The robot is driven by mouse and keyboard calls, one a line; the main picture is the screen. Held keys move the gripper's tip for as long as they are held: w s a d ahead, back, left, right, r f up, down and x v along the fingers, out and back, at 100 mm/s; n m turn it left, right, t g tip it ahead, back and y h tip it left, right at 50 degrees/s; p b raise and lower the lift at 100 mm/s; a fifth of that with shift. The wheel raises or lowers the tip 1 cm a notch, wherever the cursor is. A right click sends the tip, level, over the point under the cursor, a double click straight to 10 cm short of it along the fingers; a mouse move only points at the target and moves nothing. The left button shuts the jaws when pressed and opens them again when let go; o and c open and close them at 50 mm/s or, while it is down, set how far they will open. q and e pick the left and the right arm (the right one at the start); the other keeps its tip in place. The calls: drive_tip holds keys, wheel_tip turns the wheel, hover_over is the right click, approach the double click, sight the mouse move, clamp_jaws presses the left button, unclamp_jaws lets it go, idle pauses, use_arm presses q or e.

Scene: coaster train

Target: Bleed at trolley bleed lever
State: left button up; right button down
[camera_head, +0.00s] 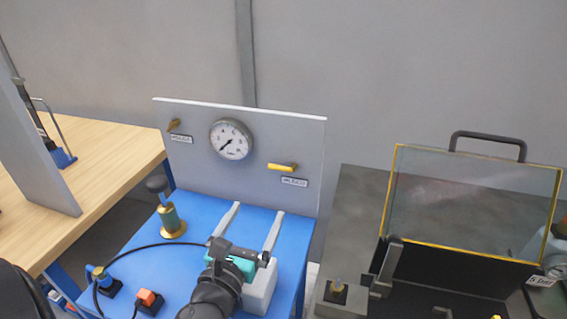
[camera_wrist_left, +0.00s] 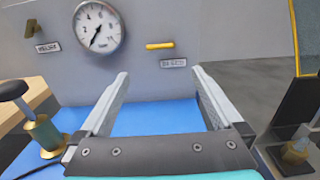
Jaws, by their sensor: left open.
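The bleed lever (camera_head: 282,167) is a small yellow bar lying horizontal on the right part of a grey upright panel (camera_head: 255,185). A small label plate (camera_head: 294,182) sits just below it. The lever also shows in the left wrist view (camera_wrist_left: 160,45), above the space between my fingers. My left gripper (camera_head: 259,209) is open and empty over the blue trolley top (camera_head: 200,200). Its two pale fingers point at the panel, below and short of the lever, not touching it. My right gripper is not in view.
A round gauge (camera_head: 230,139) and a brass lever (camera_head: 173,125) are on the same panel. A brass pump with a dark knob (camera_head: 170,219) stands at the left of the trolley top. A wooden bench (camera_head: 110,150) is left; a glass-lidded box (camera_head: 470,195) is right.

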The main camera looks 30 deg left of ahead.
use_arm(q)
approach(280, 169)
drive_tip(key=x, duration=0.6)
drive_tip(key=shift+w+a, duration=0.1)
drive_tip(key=shift+w, duration=0.25)
drive_tip(key=shift+x, duration=0.75)
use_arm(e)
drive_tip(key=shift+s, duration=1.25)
use_arm(q)
drive_tip(key=shift+c, duration=0.2)
drive_tip(key=shift+f, duration=0.1)
drive_tip(key=c, duration=1)
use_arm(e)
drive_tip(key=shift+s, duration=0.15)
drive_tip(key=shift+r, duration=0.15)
